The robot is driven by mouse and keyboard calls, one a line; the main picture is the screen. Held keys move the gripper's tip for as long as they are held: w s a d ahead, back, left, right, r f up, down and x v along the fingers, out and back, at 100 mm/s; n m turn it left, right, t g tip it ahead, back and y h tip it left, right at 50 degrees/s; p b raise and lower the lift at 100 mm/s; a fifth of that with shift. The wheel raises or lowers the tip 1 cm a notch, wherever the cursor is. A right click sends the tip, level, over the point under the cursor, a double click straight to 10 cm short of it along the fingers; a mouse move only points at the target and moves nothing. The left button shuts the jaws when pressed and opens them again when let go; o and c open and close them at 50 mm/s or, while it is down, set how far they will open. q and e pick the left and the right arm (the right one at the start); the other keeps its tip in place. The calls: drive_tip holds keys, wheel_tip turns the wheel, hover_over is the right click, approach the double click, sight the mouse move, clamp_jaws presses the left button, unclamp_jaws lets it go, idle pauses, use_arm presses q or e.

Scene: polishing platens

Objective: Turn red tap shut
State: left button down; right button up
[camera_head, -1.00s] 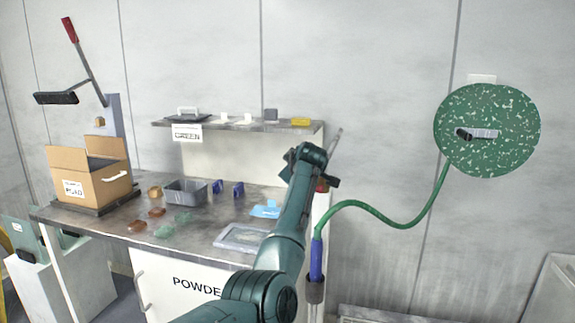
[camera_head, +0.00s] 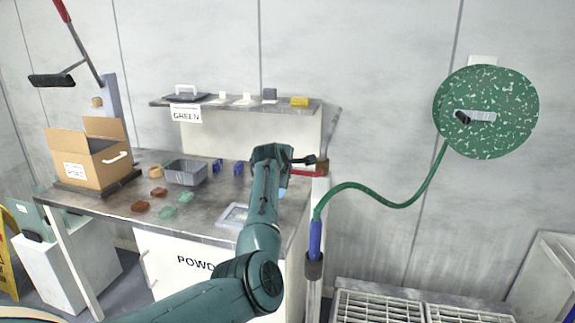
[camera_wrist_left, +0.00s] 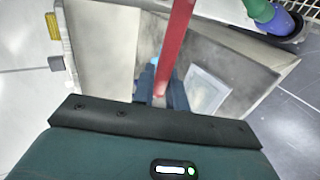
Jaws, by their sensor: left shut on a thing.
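The red tap handle (camera_head: 308,173) is a flat red lever at the right end of the workbench, by the post above the blue hose end. In the head view it points left towards my left gripper (camera_head: 298,162). In the left wrist view the red handle (camera_wrist_left: 178,40) runs down from the top edge between the fingers of my left gripper (camera_wrist_left: 163,92). That gripper is shut on the handle. My forearm and wrist hide part of the contact and the tap's body. My right gripper does not show.
A green hose (camera_head: 385,200) curves from the blue hose end (camera_head: 315,240) to a speckled green disc (camera_head: 500,95) on the wall. The workbench (camera_head: 105,205) holds a grey bin (camera_head: 186,172) and a cardboard box (camera_head: 85,165). A pale grating (camera_head: 380,308) lies at lower right.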

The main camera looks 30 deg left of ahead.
use_arm(q)
drive_tip(key=shift+f, duration=0.25)
drive_tip(key=c, duration=1.5)
unclamp_jaws()
drive_tip(key=shift+r, duration=0.1)
drive_tip(key=b+v, duration=0.1)
drive_tip(key=v, duration=1.2)
drive_tip(key=shift+s+a, duration=0.1)
